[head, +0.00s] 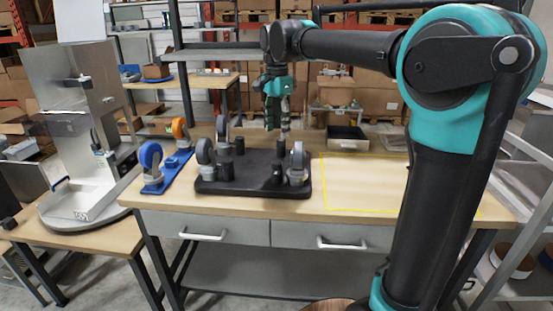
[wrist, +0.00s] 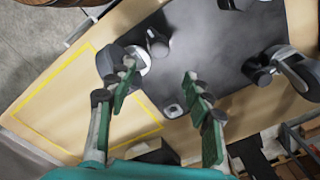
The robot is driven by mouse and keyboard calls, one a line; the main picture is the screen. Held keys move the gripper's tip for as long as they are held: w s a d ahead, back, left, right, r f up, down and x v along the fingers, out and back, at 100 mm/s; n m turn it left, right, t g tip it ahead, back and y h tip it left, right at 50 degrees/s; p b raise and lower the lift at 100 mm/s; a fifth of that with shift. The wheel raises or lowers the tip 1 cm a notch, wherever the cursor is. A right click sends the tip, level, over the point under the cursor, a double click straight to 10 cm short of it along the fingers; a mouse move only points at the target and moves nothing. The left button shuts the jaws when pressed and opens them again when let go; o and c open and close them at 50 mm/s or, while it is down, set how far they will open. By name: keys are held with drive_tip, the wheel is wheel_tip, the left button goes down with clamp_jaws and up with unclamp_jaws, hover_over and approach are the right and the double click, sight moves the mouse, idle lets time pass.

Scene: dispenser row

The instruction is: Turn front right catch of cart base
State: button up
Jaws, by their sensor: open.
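The cart base (head: 245,182) is a dark flat plate lying on the workbench, with grey caster wheels standing up from it. Its front right caster (head: 298,165) has a short black knob (head: 277,174) beside it, which may be the catch. In the wrist view this caster (wrist: 125,66) and knob (wrist: 157,42) show at upper left, near one finger. My gripper (head: 278,126) is open and empty, pointing down above the plate's back right part. In the wrist view my gripper (wrist: 162,92) has its fingers spread, with a pale square fitting (wrist: 173,111) between them.
A blue rack (head: 168,172) with a blue and an orange wheel lies left of the base. A yellow-outlined area (head: 362,182) on the right of the bench is clear. A dark open bin (head: 348,139) stands at the back. Other casters (head: 206,152) and knobs stand up from the plate.

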sight(277, 162)
wheel_tip(277, 162, down, 11)
drive_tip(key=shift+f, duration=0.15)
idle(0.4)
drive_tip(key=c, duration=1.2)
